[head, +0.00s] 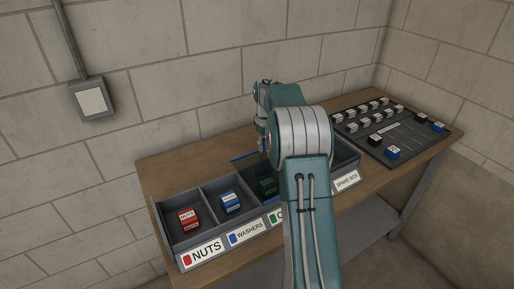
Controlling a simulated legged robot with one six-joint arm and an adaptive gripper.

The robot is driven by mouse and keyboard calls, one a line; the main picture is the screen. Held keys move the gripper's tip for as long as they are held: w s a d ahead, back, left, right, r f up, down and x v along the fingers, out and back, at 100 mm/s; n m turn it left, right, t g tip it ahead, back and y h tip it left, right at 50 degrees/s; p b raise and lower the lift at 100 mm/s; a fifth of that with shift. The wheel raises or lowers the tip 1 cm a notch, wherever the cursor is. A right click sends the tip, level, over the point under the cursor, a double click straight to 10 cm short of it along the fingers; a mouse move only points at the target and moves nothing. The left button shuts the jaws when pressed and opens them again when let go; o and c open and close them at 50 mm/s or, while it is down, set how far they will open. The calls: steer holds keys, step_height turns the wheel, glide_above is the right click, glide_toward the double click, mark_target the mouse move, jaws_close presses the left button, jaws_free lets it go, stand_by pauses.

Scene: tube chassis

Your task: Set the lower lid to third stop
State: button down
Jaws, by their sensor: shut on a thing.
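A long grey bin tray (209,248) stands on the wooden bench, with its compartments in a row. A dark see-through lid (346,154) covers its right part, mostly behind my arm. A blue edge (243,156) shows at the left end of the covered part, past the washers compartment; it looks like the edge of the lower lid. I cannot make out two separate lids or any stops. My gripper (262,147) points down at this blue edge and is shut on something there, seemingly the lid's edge. My arm hides most of the contact.
The open left compartments hold a red nuts box (188,219) and a blue washers box (230,203). A dark panel (408,142) with several labelled blocks sits at the bench's right. Block walls close off the back.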

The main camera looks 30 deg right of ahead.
steer(key=shift+f, duration=0.15)
steer(key=shift+c, duration=2)
jaws_free()
step_height(320, 180, up, 12)
steer(key=shift+w+f, duration=0.1)
steer(key=shift+f, duration=0.15)
steer(key=shift+r, duration=0.25)
